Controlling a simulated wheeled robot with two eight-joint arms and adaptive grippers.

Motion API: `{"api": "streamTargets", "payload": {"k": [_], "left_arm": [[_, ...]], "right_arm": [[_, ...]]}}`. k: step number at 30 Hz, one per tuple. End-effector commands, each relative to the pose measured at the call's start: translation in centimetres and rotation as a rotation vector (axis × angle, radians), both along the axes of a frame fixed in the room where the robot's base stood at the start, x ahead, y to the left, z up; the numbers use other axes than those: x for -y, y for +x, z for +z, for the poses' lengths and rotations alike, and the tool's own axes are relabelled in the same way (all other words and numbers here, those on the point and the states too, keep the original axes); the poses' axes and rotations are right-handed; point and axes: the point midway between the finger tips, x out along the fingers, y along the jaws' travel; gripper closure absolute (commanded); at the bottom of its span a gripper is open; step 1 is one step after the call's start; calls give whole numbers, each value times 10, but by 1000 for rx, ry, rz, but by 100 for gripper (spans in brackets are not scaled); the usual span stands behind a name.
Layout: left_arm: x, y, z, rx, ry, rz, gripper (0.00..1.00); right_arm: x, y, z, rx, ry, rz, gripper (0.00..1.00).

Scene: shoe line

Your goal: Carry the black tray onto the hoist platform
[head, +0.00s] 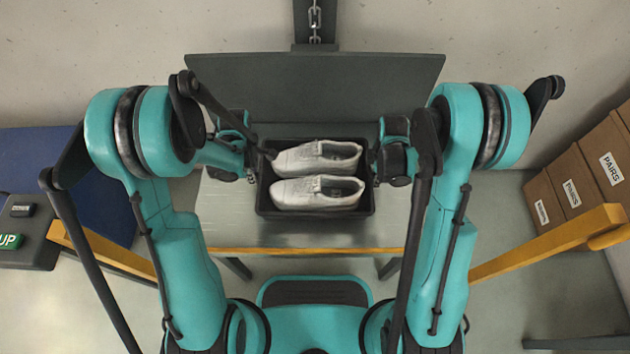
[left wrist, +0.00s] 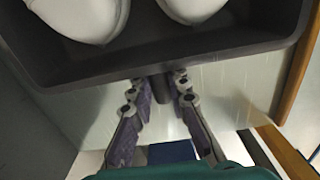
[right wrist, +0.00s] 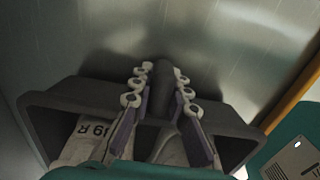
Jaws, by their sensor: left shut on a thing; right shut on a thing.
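The black tray (head: 315,212) holds two white shoes, one at the back (head: 318,157) and one at the front (head: 318,193). My left gripper (head: 257,161) is shut on the tray's left end, and my right gripper (head: 377,163) is shut on its right end. Both wrist views show the fingers closed around a grip on the tray's end, in the left (left wrist: 158,84) and the right (right wrist: 163,80). The tray looks level over the grey hoist platform (head: 222,222). I cannot tell whether its base touches the platform.
A dark upright panel (head: 315,90) stands behind the platform, with a chain (head: 315,20) above it. Yellow rails (head: 545,240) flank the front. A green UP button (head: 10,241) is at far left. Cardboard boxes (head: 575,190) stand at the right. Bare platform shows left and right of the tray.

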Motion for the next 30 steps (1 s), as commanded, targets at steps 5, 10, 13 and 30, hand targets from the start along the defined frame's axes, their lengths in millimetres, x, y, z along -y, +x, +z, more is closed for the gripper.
{"api": "streamTargets", "payload": {"k": [5, 10, 13, 30], "left_arm": [[0, 0, -8, 0, 0, 0, 100], [0, 0, -9, 0, 0, 0, 100], [0, 0, -9, 0, 0, 0, 100], [0, 0, -5, 0, 0, 0, 63]], "right_arm": [[0, 0, -8, 0, 0, 0, 100], [0, 0, -9, 0, 0, 0, 100], [0, 0, -9, 0, 0, 0, 100], [0, 0, -8, 0, 0, 0, 63]]}}
